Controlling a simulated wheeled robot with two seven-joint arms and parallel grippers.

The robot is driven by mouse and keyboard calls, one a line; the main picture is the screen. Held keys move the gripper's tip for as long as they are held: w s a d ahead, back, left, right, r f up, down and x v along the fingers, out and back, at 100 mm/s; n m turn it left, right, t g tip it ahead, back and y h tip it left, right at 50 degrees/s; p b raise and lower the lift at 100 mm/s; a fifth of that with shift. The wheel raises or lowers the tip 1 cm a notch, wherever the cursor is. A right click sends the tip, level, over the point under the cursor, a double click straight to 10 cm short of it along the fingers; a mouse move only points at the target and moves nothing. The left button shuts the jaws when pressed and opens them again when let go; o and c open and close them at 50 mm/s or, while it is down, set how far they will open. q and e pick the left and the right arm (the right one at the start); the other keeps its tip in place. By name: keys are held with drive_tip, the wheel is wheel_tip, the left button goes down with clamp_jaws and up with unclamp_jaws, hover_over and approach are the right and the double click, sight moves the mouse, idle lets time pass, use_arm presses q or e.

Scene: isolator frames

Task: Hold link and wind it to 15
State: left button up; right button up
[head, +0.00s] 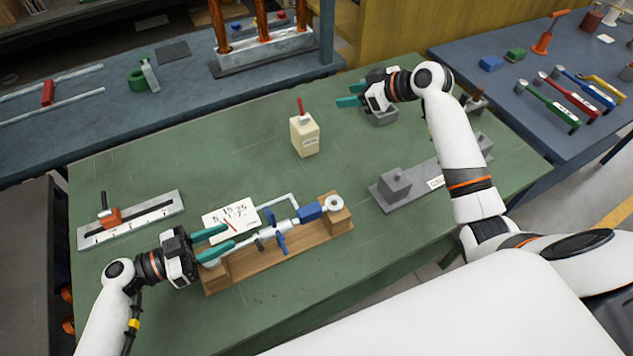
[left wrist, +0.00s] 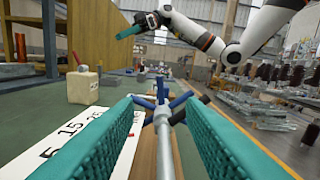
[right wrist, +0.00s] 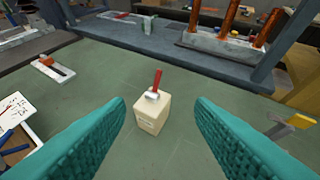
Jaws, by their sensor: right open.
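The link, a grey rod fitting with blue cross handles (head: 279,240), lies along a wooden base (head: 245,267). A blue block (head: 309,212) and a white round end piece (head: 335,201) are at its right end. A white card (head: 230,219) marked 5, 15, 25 lies behind it. My left gripper (head: 230,236) is at the link's left end. In the left wrist view the grey rod (left wrist: 164,145) runs between its open fingers, with gaps on both sides. My right gripper (head: 346,96) is open and empty, above the table's back right. The pointer reading is too small to tell.
A cream block with a red-handled tool (head: 305,136) stands mid-table; it also shows in the right wrist view (right wrist: 152,112). A slide gauge (head: 130,218) lies at left. Grey metal fixtures (head: 397,188) stand at right. Green table between is clear.

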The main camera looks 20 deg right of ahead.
drive_tip(key=s+a+n+g, duration=0.2)
drive_tip(key=a+n+g, duration=0.15)
drive_tip(key=a, duration=0.55)
drive_tip(key=n+g+h, duration=0.5)
drive_tip(key=n+g, duration=0.1)
drive_tip(key=n, duration=0.2)
hover_over(317, 215)
drive_tip(key=w, duration=0.2)
wheel_tip(317, 215, down, 5)
drive_tip(key=shift+w+d+r, duration=0.1)
drive_tip(key=shift+w+d, duration=0.05)
drive_tip(key=shift+s+n+h, duration=0.25)
drive_tip(key=shift+s+h, duration=0.05)
drive_tip(key=shift+h, duration=0.1)
drive_tip(key=shift+s+d+f, duration=0.1)
drive_tip(key=shift+s+f, duration=0.05)
drive_tip(key=shift+f, duration=0.2)
wheel_tip(317, 215, down, 12)
drive_tip(key=shift+r, duration=0.1)
drive_tip(key=shift+c, duration=0.3)
clamp_jaws()
